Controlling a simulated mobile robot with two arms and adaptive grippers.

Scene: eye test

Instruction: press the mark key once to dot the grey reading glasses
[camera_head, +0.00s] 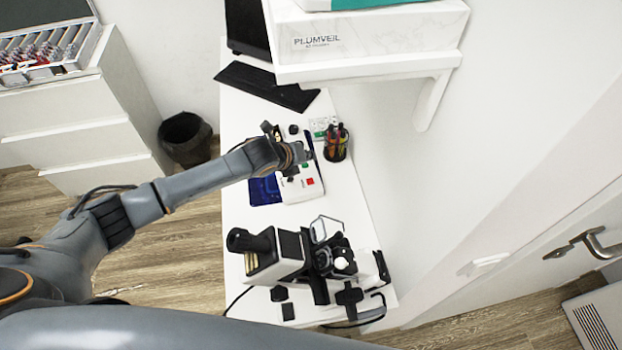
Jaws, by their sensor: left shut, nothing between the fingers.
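A white instrument (302,189) with a dark blue front part lies on the white desk. It carries a red key (310,182) and a small green key (305,165); I cannot tell which key is the mark key. My left gripper (306,155) is shut and empty, over the instrument just beyond the green key. I cannot tell whether it touches anything. My arm and gripper hide part of the instrument. I cannot make out the grey reading glasses. My right gripper is not in view.
A black optical device (275,254) stands on the near desk (235,204). A pen cup (336,146) is right of the gripper. A keyboard (266,87) lies behind, and a wall shelf (368,66) overhangs the back right. A bin (186,138) stands left on the floor.

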